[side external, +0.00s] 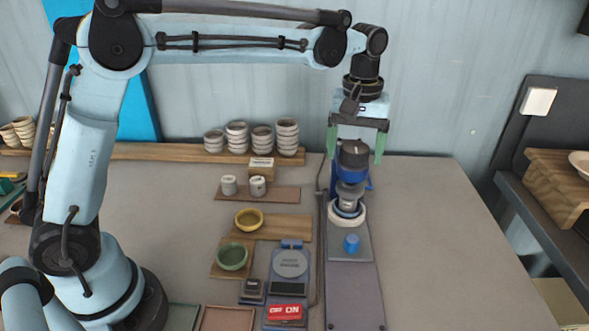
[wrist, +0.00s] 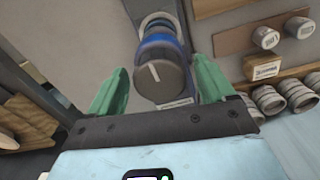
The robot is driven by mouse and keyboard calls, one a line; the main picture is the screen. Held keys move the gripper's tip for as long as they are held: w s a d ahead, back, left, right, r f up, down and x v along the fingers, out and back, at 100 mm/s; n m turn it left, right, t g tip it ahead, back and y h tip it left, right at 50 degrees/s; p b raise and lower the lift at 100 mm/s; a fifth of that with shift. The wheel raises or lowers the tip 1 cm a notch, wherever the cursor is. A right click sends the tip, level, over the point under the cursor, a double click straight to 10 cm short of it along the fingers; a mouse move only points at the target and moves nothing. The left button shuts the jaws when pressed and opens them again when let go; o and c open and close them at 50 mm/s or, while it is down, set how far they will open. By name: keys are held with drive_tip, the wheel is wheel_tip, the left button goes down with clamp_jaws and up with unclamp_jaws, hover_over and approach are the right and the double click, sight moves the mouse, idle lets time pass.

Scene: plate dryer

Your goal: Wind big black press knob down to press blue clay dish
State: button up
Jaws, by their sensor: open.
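The big black press knob (side external: 354,152) tops the blue press in the side view. In the wrist view the knob (wrist: 162,80) shows a pale line on its top face. My gripper (side external: 355,157) points down with its green fingers on either side of the knob. The fingers are open, and the wrist view shows gaps between them (wrist: 160,85) and the knob. Below the knob are the press's metal parts and a pale ring (side external: 346,215) at its base. A blue piece (side external: 351,243) sits on the plate in front; I cannot tell whether a blue clay dish is under the press.
Yellow (side external: 248,219) and green (side external: 232,257) bowls stand on boards left of the press. A scale (side external: 290,263) and a red ON switch (side external: 285,313) are nearby. Stacked cups (side external: 262,138) line the back shelf. The table right of the press is clear.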

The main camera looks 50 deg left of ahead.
drive_tip(key=c, duration=1)
drive_tip(key=shift+c, duration=0.2)
drive_tip(key=m, duration=0.4)
drive_tip(key=shift+m, duration=0.3)
drive_tip(key=m, duration=1)
drive_tip(key=shift+m, duration=2.6)
